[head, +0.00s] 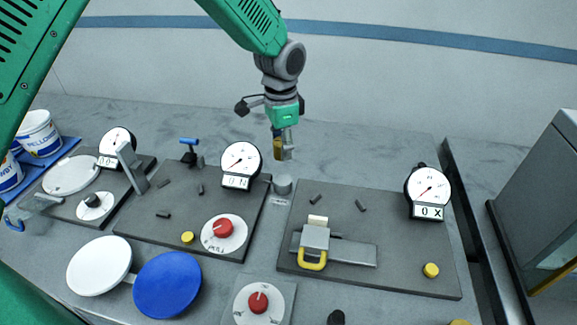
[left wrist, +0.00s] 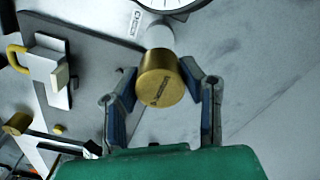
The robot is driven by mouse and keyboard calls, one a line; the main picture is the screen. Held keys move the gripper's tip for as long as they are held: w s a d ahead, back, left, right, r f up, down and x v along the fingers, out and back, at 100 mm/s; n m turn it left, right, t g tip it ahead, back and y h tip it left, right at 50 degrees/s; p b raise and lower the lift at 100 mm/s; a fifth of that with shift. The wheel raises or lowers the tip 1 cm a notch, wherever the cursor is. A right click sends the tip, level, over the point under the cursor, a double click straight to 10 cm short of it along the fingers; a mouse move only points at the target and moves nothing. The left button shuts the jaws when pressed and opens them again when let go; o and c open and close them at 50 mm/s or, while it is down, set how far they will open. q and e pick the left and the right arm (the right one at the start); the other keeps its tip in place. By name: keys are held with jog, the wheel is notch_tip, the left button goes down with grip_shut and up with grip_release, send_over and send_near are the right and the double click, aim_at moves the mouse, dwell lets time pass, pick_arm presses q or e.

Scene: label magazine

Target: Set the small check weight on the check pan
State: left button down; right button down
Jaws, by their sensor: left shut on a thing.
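My left gripper (head: 284,150) points down above the back middle of the bench. It is shut on a small brass cylinder weight (head: 277,148), which shows large between the fingers in the left wrist view (left wrist: 160,80). Below the weight in the head view stands a short grey cylinder (head: 282,184) with a small label in front of it, and a gap shows between them. A round white pan (head: 71,174) lies on the board at the far left, beside a dial. I cannot tell for certain which part is the check pan. My right gripper is not in view.
Dial gauges (head: 241,160) and (head: 428,188) stand on two dark boards. A clamp with a yellow handle (head: 312,260) sits on the right board. White (head: 98,265) and blue (head: 168,283) discs lie at the front left. Tubs (head: 38,134) stand far left.

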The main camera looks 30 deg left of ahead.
aim_at(283, 179)
pick_arm(q)
notch_tip(283, 179, down, 4)
jog(key=shift+w, duration=0.1)
jog(key=shift+w+f, duration=0.1)
jog(key=shift+f, duration=0.2)
notch_tip(283, 179, down, 3)
jog(key=shift+r+p, duration=0.1)
jog(key=shift+p, duration=0.35)
jog(key=shift+f, duration=0.25)
jog(key=c, duration=1)
grip_release()
notch_tip(283, 179, up, 12)
jog(key=shift+b, duration=0.75)
